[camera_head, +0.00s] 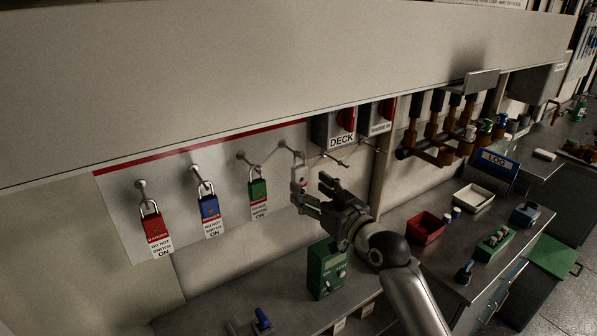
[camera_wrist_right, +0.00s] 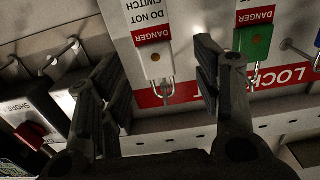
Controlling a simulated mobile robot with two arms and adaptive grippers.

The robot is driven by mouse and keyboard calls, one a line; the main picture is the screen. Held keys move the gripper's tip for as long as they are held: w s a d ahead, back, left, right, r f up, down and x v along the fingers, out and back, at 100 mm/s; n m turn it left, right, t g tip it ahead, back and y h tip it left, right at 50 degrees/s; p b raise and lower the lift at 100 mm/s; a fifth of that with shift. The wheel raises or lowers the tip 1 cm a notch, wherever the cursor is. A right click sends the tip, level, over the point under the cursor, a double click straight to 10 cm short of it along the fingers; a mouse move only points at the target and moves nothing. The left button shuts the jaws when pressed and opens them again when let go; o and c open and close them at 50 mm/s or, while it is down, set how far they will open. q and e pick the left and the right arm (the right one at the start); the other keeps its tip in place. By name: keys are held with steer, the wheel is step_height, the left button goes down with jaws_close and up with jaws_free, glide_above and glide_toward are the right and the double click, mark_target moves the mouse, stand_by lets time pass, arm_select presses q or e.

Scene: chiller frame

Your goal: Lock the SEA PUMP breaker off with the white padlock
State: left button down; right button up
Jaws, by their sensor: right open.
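The white padlock (camera_head: 299,174) hangs by its shackle from a peg at the right end of the lock board. It also shows in the right wrist view (camera_wrist_right: 154,62), between the two fingers and apart from them, with its danger tag. My right gripper (camera_head: 311,190) is open and empty, its fingertips close to that padlock. A breaker labelled DECK (camera_head: 341,128) with a red handle is on the wall just right of the board; another labelled breaker (camera_head: 382,116) is beside it. I cannot read a SEA PUMP label. My left gripper is not in view.
Red (camera_head: 153,226), blue (camera_head: 209,206) and green (camera_head: 258,190) padlocks hang on the board (camera_head: 124,200) to the left. A green tester (camera_head: 327,268) stands on the counter below. A red tray (camera_head: 426,228) and a white tray (camera_head: 474,197) are at right. A long ledge overhangs the board.

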mark_target(302, 182)
steer(key=shift+w+a+f, duration=0.1)
steer(key=shift+w, duration=0.35)
steer(key=shift+p+x, duration=0.6)
steer(key=shift+x, duration=0.25)
steer(key=x, duration=0.3)
steer(key=shift+f+p, duration=0.3)
steer(key=shift+p, duration=0.1)
steer(key=shift+w+a+f, duration=0.1)
steer(key=shift+w, duration=0.15)
steer(key=c, duration=1.2)
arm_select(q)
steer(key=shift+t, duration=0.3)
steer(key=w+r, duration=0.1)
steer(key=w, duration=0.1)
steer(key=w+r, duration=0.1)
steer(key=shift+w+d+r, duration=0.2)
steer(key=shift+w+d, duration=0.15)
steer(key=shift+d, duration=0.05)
arm_select(e)
steer(key=shift+o, duration=0.2)
